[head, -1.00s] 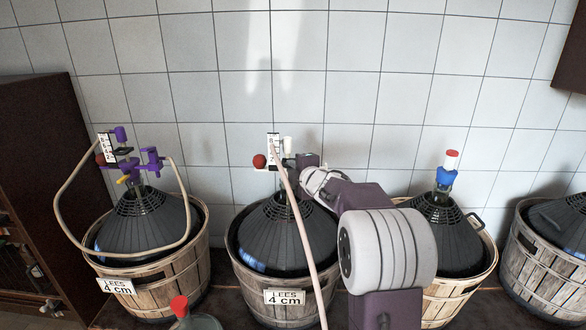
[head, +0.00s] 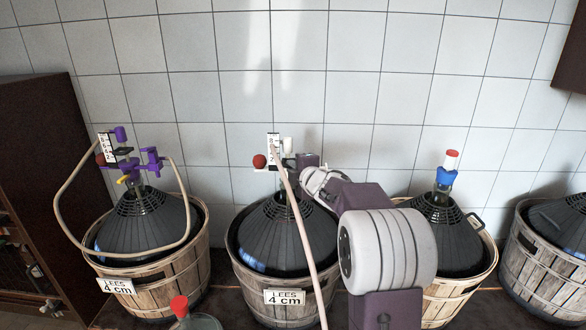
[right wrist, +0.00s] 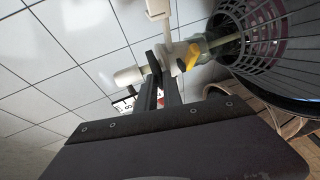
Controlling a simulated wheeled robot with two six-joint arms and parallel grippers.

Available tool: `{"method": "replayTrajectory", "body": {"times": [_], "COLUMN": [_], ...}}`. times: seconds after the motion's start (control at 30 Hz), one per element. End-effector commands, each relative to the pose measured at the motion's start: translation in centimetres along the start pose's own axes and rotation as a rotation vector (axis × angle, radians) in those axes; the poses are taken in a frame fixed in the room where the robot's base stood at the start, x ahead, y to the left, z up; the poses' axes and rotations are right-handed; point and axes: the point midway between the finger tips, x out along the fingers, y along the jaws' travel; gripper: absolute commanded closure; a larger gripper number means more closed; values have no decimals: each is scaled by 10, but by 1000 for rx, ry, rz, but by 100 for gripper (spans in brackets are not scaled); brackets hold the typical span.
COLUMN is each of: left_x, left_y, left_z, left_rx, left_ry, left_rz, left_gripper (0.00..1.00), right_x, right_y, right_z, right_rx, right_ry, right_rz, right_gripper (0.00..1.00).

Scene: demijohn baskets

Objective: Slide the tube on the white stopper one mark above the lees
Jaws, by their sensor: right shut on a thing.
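The middle demijohn (head: 275,240) has a white stopper at its neck, largely hidden behind my gripper in the head view; it shows in the right wrist view (right wrist: 172,58). A rigid tube (right wrist: 147,71) with a white top piece (head: 288,144) stands in the stopper. A white scale plate (head: 273,147) with dark marks is beside it. My right gripper (head: 293,164) comes in from the right and is shut on the tube, between top piece and stopper. A yellow lever (right wrist: 191,56) sits by the stopper. The tube's lower end and the lees are not visible. My left gripper is out of view.
A red ball (head: 259,161) is left of the scale; a pale hose (head: 302,225) hangs in front. The "LEES 4 cm" card (head: 284,297) is on the middle basket. A purple-fitted demijohn (head: 145,225) stands left, a blue-stoppered one (head: 440,235) right.

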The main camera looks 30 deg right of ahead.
Motion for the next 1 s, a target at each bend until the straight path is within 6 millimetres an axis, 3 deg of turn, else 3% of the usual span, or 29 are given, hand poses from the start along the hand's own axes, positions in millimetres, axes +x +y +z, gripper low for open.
{"method": "replayTrajectory", "body": {"times": [0.37, 0.67, 0.97, 1.0], "left_x": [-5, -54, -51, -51], "left_y": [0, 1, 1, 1], "left_z": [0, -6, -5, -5], "left_rx": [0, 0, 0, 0], "left_ry": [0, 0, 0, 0], "left_rz": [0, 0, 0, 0], "left_gripper": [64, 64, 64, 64], "right_x": [-1, -12, -12, -12], "right_y": [5, 55, 52, 51], "right_z": [-1, -5, -5, -5], "right_rx": [-1, -1, -1, -1], "right_ry": [1, 1, 1, 1], "right_rz": [0, 2, 1, 1], "right_gripper": [100, 100, 100, 84]}}
